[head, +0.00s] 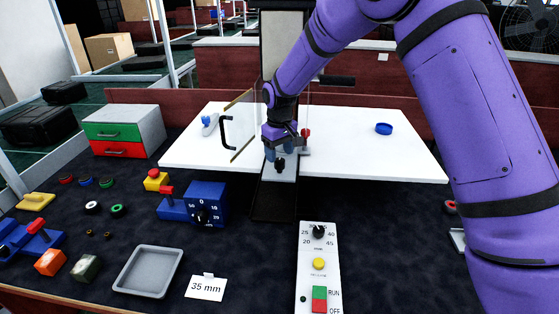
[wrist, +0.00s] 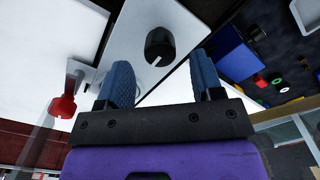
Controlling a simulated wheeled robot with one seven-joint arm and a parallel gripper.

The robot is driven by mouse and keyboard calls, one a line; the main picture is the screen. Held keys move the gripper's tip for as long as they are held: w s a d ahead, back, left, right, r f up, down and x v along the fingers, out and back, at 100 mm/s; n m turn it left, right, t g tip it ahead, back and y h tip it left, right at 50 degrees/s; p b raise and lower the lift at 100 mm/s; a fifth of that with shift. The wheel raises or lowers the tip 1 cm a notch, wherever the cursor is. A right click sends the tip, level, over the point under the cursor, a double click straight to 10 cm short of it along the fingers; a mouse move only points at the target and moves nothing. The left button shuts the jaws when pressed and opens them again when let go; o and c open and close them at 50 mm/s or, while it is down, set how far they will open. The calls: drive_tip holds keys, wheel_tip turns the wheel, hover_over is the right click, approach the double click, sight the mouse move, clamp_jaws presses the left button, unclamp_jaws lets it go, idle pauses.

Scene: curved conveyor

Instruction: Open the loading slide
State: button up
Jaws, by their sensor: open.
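My gripper (head: 279,153) is open and empty, pointing down over a white plate on the front of the machine. In the wrist view, my gripper (wrist: 162,64) has its blue fingers apart, with a black round knob (wrist: 160,46) with a white mark seen beyond the gap. The knob also shows just below the fingers in the head view (head: 280,166). A red knob (head: 306,132) on a light grey bar stands just right of my gripper; it also shows left of the fingers in the wrist view (wrist: 62,106). I cannot tell which part is the loading slide.
A clear guard door (head: 240,124) with a black handle (head: 226,132) stands ajar left of my gripper. A white table (head: 375,150) lies behind. A control panel (head: 319,268), a blue dial box (head: 207,203) and a grey tray (head: 147,271) are in front.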

sight(280, 161)
drive_tip(key=shift+f, duration=1.65)
clamp_jaws()
drive_tip(key=shift+s, duration=0.15)
